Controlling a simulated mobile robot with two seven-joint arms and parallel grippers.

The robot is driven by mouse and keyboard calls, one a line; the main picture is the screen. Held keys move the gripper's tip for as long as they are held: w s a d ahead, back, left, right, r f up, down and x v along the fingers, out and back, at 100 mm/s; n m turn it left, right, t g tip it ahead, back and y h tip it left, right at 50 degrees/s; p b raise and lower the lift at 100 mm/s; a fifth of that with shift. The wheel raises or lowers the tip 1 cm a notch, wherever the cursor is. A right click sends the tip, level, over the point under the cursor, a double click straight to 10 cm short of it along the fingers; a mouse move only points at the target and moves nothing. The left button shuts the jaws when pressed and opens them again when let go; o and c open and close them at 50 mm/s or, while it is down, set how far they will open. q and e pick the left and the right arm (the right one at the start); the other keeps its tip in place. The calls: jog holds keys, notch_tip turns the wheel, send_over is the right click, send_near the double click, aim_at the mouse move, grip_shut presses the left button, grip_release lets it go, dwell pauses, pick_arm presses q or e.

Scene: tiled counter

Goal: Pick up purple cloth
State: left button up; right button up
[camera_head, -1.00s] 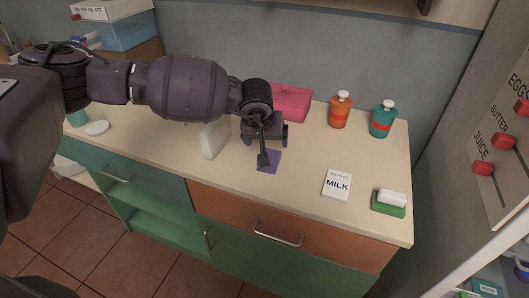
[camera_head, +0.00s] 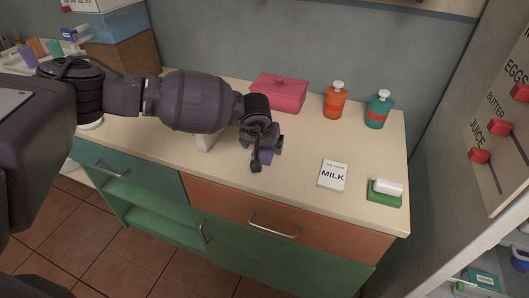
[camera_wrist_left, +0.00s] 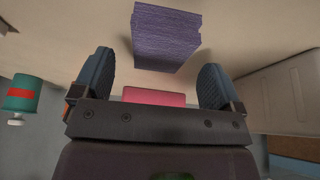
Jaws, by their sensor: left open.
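The purple cloth (camera_head: 266,156) lies on the counter and is mostly hidden behind my left gripper in the head view. In the left wrist view the cloth (camera_wrist_left: 165,37) looks like a small folded stack with a ribbed surface. My left gripper (camera_head: 263,153) is open, just over the cloth. In the left wrist view the two blue-grey fingers of the gripper (camera_wrist_left: 156,68) are spread wide, with nothing between them. The cloth is beyond the fingertips, roughly centred between them. My right gripper is not in view.
A pink lidded box (camera_head: 278,93) stands behind the gripper, and a white block (camera_head: 207,141) stands close to its left. An orange bottle (camera_head: 335,101) and a teal bottle (camera_head: 377,110) stand at the back right. A milk card (camera_head: 333,175) and a green-based sponge (camera_head: 384,193) lie to the right.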

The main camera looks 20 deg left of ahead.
pick_arm(q)
jog(key=x, duration=0.2)
jog(key=shift+w+f, duration=0.1)
jog(key=shift+f, duration=0.2)
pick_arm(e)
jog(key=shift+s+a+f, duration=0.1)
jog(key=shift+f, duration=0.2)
pick_arm(q)
jog(key=shift+r, duration=0.1)
jog(key=shift+c, duration=0.4)
jog(key=c, duration=0.9)
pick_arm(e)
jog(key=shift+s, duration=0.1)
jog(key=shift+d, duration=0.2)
pick_arm(q)
notch_tip(320, 180, up, 10)
jog(key=shift+f+p, duration=0.25)
jog(key=shift+p, duration=0.25)
jog(key=shift+c, duration=0.2)
notch_tip(320, 180, up, 10)
send_over(264, 149)
jog(key=shift+r+p, duration=0.25)
jog(key=shift+p, duration=0.15)
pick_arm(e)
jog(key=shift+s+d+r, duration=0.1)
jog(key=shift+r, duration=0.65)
